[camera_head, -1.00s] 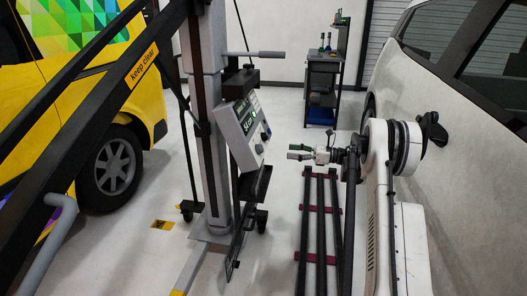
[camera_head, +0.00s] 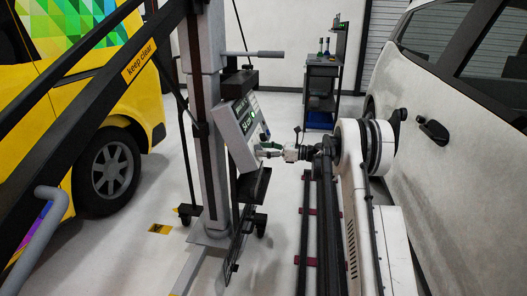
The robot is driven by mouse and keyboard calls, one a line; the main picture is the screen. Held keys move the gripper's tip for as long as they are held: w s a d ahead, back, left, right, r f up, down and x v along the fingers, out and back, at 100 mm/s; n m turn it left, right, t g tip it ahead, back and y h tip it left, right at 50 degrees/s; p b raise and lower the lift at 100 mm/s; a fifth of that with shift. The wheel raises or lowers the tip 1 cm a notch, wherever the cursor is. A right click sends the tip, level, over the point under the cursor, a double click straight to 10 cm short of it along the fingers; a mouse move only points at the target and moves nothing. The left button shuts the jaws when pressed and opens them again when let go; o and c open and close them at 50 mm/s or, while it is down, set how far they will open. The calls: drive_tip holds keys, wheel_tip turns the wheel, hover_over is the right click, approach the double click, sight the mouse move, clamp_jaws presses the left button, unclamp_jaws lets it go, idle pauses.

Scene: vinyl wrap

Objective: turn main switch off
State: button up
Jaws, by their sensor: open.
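A grey control panel (camera_head: 240,130) is mounted on the machine's upright column, tilted, with a lit green display and several knobs or switches on its face. I cannot tell which of them is the main switch at this size. My gripper (camera_head: 262,150) is open, pointing left, with its fingertips close to the right side of the panel face near the lower knobs. I cannot tell whether the fingertips touch anything. The gripper partly hides the panel's lower right edge.
The column (camera_head: 208,120) stands on a wheeled base. A yellow vehicle (camera_head: 60,110) is at left and a white car (camera_head: 450,190) at right, close to my arm. A tool cart (camera_head: 322,90) stands behind. Dark rails (camera_head: 308,230) run along the floor below my arm.

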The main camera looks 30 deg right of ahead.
drive_tip(key=c, duration=1.1)
drive_tip(key=shift+n+g, duration=0.3)
drive_tip(key=shift+n, duration=0.3)
drive_tip(key=n+g, duration=0.1)
drive_tip(key=n, duration=0.1)
drive_tip(key=n+y+p, duration=0.1)
drive_tip(key=n, duration=0.2)
drive_tip(key=shift+w+d+g, duration=0.1)
drive_tip(key=shift+g, duration=0.3)
drive_tip(key=n+g, duration=0.1)
drive_tip(key=n, duration=0.1)
drive_tip(key=n+g+p, duration=0.1)
drive_tip(key=n, duration=0.2)
drive_tip(key=shift+r+n+g+y, duration=0.15)
drive_tip(key=shift+n+g+y, duration=0.15)
drive_tip(key=shift+g, duration=0.1)
drive_tip(key=n+p, duration=0.1)
drive_tip(key=n, duration=0.1)
drive_tip(key=n+g, duration=0.1)
drive_tip(key=n, duration=0.2)
drive_tip(key=shift+w+r+g+p, duration=0.1)
drive_tip(key=shift+g+p, duration=0.2)
drive_tip(key=shift+p, duration=0.05)
drive_tip(key=shift+n+g+h+p, duration=0.65)
drive_tip(key=shift+n+h, duration=0.25)
drive_tip(key=shift+n, duration=1.2)
